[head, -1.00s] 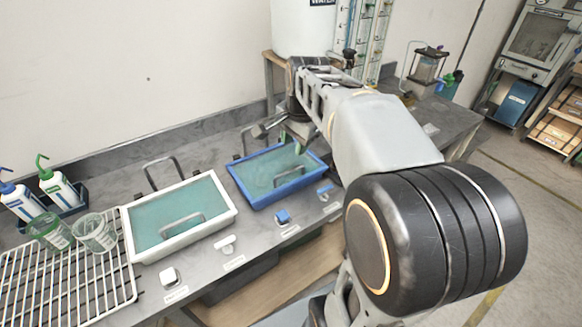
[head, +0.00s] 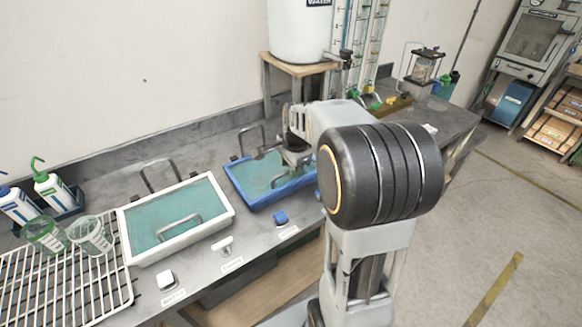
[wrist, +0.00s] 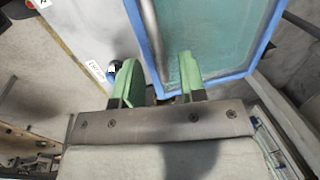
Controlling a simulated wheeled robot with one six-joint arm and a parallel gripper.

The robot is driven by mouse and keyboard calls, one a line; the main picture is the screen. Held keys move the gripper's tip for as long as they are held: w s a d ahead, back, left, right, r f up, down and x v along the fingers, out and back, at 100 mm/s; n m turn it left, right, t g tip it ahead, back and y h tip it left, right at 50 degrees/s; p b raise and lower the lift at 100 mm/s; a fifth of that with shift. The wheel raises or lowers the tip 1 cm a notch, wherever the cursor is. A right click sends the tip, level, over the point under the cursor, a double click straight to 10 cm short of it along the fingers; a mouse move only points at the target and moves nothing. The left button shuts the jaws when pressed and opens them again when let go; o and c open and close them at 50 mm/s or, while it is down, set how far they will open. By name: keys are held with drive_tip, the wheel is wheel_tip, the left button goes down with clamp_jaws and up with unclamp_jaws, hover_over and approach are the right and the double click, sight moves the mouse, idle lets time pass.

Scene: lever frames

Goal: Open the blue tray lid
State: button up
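The blue tray (head: 238,190) sits on the bench with a translucent teal lid (head: 252,172), which lies flat and looks closed. My gripper (wrist: 158,72) is low over the right part of this tray and covers much of it in the head view. In the wrist view its two green fingers stand apart, one on each side of a grey handle bar (wrist: 149,25). The bar runs along the tray's blue rim (wrist: 241,73). I cannot tell whether a finger touches the bar. The fingertips are not clear in the head view.
A white tray (head: 128,240) with its own handle is to the left. Small blocks (head: 281,217) and labels line the bench front. A wire rack (head: 65,290) with clear beakers is at far left. A white water tank (head: 298,30) stands behind.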

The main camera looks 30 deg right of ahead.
drive_tip(key=shift+f, duration=0.45)
drive_tip(key=shift+c, duration=0.4)
clamp_jaws()
